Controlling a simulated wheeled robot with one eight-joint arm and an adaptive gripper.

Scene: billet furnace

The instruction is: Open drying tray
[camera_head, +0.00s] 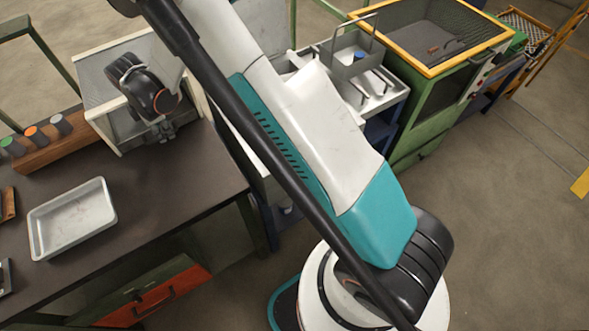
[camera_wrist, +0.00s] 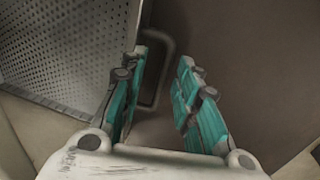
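A pale box with a mesh-like grey panel (camera_head: 97,75), which looks like the drying tray's housing, stands on the dark table. In the wrist view a perforated grey tray surface (camera_wrist: 62,50) with a light rim fills the upper left. A grey bent handle (camera_wrist: 168,48) shows beside that rim. My gripper (camera_wrist: 163,62) has its two teal fingers spread apart. The handle shows in the gap between the fingers, near their tips; I cannot tell whether they touch it. In the head view my gripper (camera_head: 160,131) is at the box's front, its fingers largely hidden by the wrist.
A shallow white tray (camera_head: 36,226) lies on the dark table (camera_head: 170,195). A wooden block (camera_head: 55,150) with coloured cylinders is left of the box. A red drawer (camera_head: 165,292) is below the table. A grey caddy (camera_head: 352,65) and a yellow-rimmed green machine (camera_head: 440,110) stand behind my arm.

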